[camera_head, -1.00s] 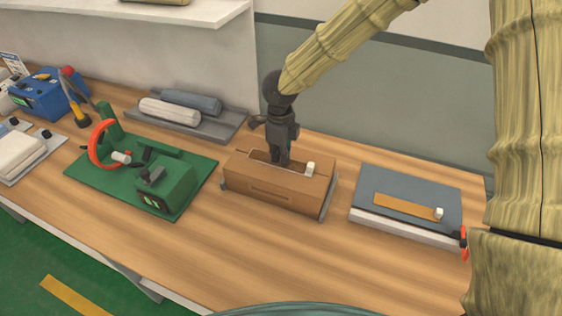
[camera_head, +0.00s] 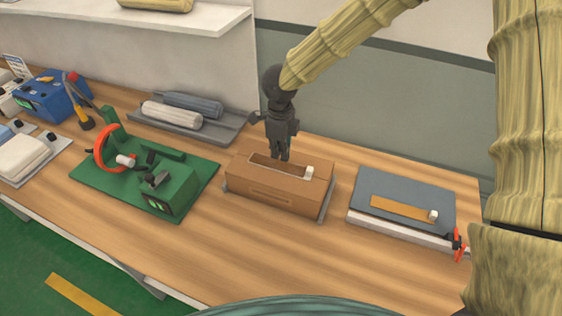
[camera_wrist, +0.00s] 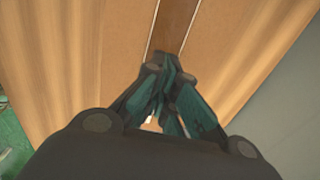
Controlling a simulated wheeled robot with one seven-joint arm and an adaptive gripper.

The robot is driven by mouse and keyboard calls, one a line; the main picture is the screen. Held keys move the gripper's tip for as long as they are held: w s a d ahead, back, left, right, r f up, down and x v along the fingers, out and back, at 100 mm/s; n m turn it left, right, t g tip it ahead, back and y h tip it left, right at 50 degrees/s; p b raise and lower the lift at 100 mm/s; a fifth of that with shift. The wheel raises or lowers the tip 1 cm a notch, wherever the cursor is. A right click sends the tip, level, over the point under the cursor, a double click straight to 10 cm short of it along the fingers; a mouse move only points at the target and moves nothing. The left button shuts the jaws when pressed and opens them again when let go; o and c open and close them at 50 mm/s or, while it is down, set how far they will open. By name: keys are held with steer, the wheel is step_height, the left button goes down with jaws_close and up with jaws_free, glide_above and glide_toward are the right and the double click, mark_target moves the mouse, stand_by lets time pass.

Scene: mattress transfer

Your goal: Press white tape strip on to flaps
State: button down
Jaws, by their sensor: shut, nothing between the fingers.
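A brown cardboard box (camera_head: 262,190) stands mid-table, with a darker brown band (camera_head: 262,164) edged in pale lines along its top. The band also shows between the flaps in the wrist view (camera_wrist: 176,22). A small white block (camera_head: 309,172) sits at the band's right end. I cannot make out a separate flat white tape strip. My gripper (camera_head: 280,158) points down over the middle of the box top, shut and empty, with its tips close above the band. In the wrist view its fingers (camera_wrist: 172,72) meet, hiding part of the box; a small pale patch shows between them.
A green fixture with a red ring (camera_head: 160,180) stands left of the box. A grey tray with rolls (camera_head: 215,133) lies behind left. A grey board with an orange strip (camera_head: 400,190) lies to the right. The table front (camera_head: 250,245) is clear.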

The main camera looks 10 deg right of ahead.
steer(key=shift+r+p, duration=1.6)
steer(key=shift+r, duration=0.15)
